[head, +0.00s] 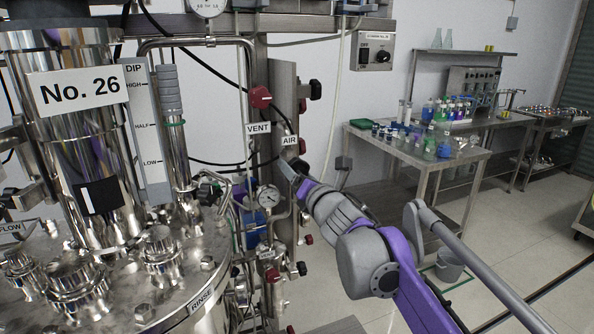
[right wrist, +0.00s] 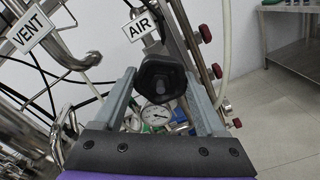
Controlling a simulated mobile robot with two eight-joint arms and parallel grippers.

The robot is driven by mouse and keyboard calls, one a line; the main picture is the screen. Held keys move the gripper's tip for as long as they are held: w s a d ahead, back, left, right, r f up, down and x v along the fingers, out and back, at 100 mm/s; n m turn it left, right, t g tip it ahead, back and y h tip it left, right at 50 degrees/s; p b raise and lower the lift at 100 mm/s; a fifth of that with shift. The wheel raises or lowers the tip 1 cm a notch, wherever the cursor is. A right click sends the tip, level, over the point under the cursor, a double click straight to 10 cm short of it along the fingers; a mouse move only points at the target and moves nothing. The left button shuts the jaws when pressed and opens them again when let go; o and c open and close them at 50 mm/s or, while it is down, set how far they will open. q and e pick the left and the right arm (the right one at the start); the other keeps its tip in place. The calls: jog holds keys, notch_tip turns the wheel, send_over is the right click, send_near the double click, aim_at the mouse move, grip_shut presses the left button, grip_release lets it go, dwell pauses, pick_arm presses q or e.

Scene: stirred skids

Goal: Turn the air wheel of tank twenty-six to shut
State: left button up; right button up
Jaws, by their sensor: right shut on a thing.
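Tank twenty-six (head: 60,110) is a shiny steel vessel at the left of the head view, with a "No. 26" sign (head: 80,91). The AIR label (head: 290,140) hangs on the pipework to its right and also shows in the right wrist view (right wrist: 143,25). My right gripper (right wrist: 161,82) is shut on a black faceted air wheel (right wrist: 162,76) just below that label, one finger on each side. In the head view my right gripper (head: 291,170) reaches in under the AIR label, and the wheel cannot be made out there. My left gripper is not in view.
The VENT label (head: 258,128) and a red knob (head: 261,97) are just left and above. A pressure gauge (head: 268,197) sits close below. A steel bench (head: 420,155) with bottles stands at the back right. The floor before it holds a grey bucket (head: 449,266).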

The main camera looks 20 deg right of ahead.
jog(key=m+p, duration=0.2)
jog(key=m, duration=0.1)
jog(key=shift+r, duration=0.15)
jog(key=m+p, duration=0.1)
jog(key=m, duration=0.2)
jog(key=shift+m+p, duration=0.3)
jog(key=shift+m, duration=0.1)
jog(key=m, duration=0.3)
jog(key=shift+m+p, duration=0.4)
jog(key=m, duration=1.3)
jog(key=shift+m, duration=0.3)
jog(key=m+b, duration=0.1)
jog(key=m, duration=0.3)
jog(key=shift+d, duration=0.1)
jog(key=shift+m, duration=2.1)
